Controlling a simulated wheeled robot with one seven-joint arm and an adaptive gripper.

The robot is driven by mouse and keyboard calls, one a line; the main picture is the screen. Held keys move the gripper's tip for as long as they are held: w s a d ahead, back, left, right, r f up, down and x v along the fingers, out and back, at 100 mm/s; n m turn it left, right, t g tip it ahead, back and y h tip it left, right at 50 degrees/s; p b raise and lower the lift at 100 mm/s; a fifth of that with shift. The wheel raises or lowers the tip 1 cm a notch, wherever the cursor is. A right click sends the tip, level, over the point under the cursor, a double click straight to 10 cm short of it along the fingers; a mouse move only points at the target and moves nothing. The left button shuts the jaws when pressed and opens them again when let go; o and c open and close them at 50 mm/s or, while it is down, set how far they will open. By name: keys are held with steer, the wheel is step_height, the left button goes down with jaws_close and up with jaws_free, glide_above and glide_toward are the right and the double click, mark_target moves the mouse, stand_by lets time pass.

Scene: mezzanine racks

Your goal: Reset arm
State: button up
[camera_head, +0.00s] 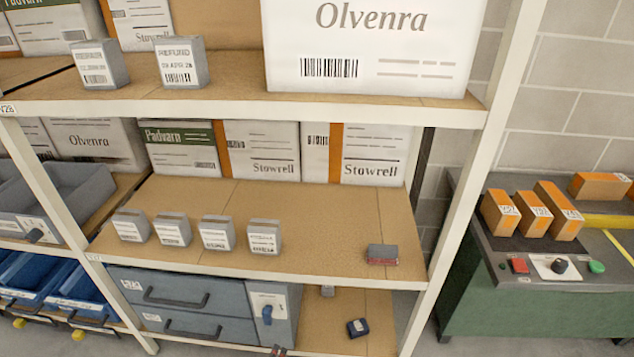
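My gripper and arm do not clearly show in the head view. The task line names no object. On the middle shelf (320,215), several small grey boxes with white labels stand in a row, the rightmost one (264,237) near the front edge. A grey and red block (382,254) lies apart from them at the right end of that shelf. A small dark blue item (357,327) lies on the bottom shelf (340,305). A small dark reddish thing (278,350) is cut by the bottom edge, and I cannot tell what it is.
A white rack post (470,170) stands between the shelves and a green bench (545,300) with orange boxes (533,213) and buttons. Two more grey boxes (181,63) and a large Olvenra carton (370,50) sit on the upper shelf.

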steer(key=s+d+r+m+g+h, duration=0.4)
steer(key=d+r+m+g, duration=0.15)
steer(key=d+m, duration=0.35)
steer(key=s+d+r+m+g+h, duration=0.3)
steer(key=d+r+m+g, duration=0.25)
steer(key=m, duration=0.45)
steer(key=s+d+r+m+y+p, duration=0.1)
steer(key=s+d+r+m+y, duration=0.2)
steer(key=r, duration=1.1)
steer(key=s+d+r+m+y+p, duration=0.1)
steer(key=s+d+r+m+y, duration=0.3)
steer(key=d+r+m, duration=0.5)
steer(key=s+d+r+m+y+p, duration=0.1)
steer(key=s+d+r+m+y, duration=0.2)
steer(key=r+m, duration=1.3)
steer(key=d+r+y, duration=0.1)
steer(key=d+r, duration=0.2)
steer(key=r, duration=0.1)
steer(key=shift+s+d+m, duration=0.2)
steer(key=shift+d+m, duration=0.1)
